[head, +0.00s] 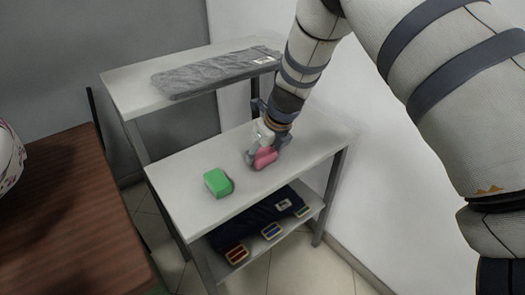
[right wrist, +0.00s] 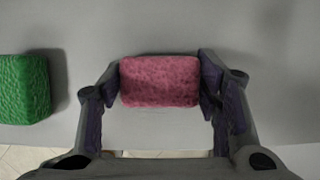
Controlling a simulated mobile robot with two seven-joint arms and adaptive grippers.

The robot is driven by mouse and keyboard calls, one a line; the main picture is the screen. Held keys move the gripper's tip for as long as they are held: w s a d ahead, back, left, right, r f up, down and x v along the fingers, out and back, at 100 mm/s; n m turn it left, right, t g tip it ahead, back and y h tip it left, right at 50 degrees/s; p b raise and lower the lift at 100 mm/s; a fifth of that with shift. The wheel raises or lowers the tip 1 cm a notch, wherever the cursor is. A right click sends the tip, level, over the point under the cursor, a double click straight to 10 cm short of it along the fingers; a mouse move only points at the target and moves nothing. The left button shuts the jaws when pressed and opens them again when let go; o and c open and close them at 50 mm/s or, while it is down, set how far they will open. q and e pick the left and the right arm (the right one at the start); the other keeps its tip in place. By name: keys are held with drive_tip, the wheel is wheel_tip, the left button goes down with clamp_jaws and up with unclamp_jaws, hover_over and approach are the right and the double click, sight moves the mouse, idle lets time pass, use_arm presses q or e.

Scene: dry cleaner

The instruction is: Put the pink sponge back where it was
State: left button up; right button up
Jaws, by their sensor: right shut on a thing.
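The pink sponge (head: 264,158) is at the white shelf top (head: 205,213) in the head view, to the right of the green sponge (head: 218,182). My right gripper (head: 262,152) is shut on it. In the right wrist view the pink sponge (right wrist: 160,82) sits between both fingers of the right gripper (right wrist: 159,84), and the green sponge (right wrist: 24,88) lies at the left edge. The pink sponge is at or just above the surface; I cannot tell if it touches. My left gripper is not in view.
A folded grey cloth (head: 215,73) lies on the higher shelf (head: 125,90) behind. The lower shelf holds a dark folded cloth (head: 250,222) and several small framed colored items (head: 271,231). A brown wooden table (head: 75,215) stands at left. A white wall is close on the right.

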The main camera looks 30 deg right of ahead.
drive_tip(key=o, duration=1.1)
drive_tip(key=shift+f, duration=0.1)
drive_tip(key=p+v, duration=0.2)
drive_tip(key=v, duration=1)
drive_tip(key=s+a+f+n+g+h, duration=0.2)
drive_tip(key=s+f+n+g, duration=0.3)
drive_tip(key=s+f+n, duration=1.6)
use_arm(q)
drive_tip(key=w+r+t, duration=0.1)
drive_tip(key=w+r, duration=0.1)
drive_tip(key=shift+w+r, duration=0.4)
use_arm(e)
drive_tip(key=s+a+f+n+y, duration=0.1)
drive_tip(key=s+a+n, duration=0.3)
drive_tip(key=s+n, duration=0.3)
drive_tip(key=s+a+f+n+g+y, duration=0.1)
drive_tip(key=s+a+n, duration=0.3)
drive_tip(key=s, duration=0.8)
drive_tip(key=n, duration=0.2)
drive_tip(key=shift+s+f+n+g, duration=0.15)
drive_tip(key=shift+f+n+g, duration=0.15)
drive_tip(key=shift+n, duration=0.1)
